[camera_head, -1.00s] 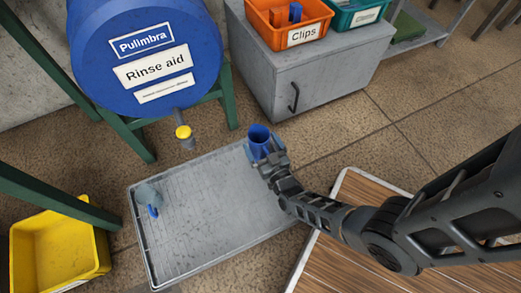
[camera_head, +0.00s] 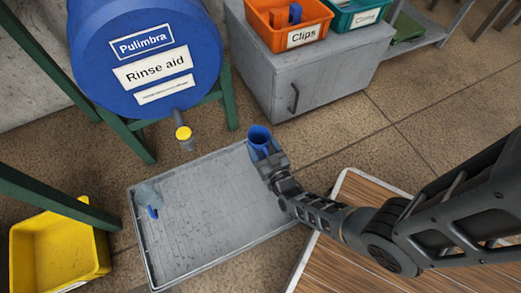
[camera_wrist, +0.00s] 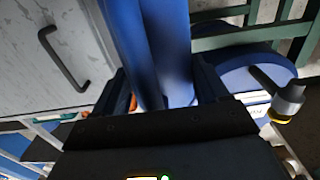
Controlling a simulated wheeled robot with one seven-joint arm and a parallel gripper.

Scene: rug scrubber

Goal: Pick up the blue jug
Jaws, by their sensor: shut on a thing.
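The blue jug (camera_head: 259,138) stands near the back right corner of the grey tray (camera_head: 215,205) in the head view. My gripper (camera_head: 268,160) comes from the lower right and is shut on the jug. In the wrist view the jug (camera_wrist: 150,45) fills the upper middle, between the two dark fingers of my gripper (camera_wrist: 160,92). The jug looks close to upright, with its open top facing the head camera. Its base is hidden by my gripper, so I cannot tell whether it touches the tray.
A blue Rinse aid barrel (camera_head: 145,50) with a yellow-tipped tap (camera_head: 184,135) sits on a green stand behind the tray. A grey cabinet (camera_head: 310,65) stands behind the jug. A grey and blue item (camera_head: 149,198) lies at the tray's left. A yellow bin (camera_head: 60,250) is lower left.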

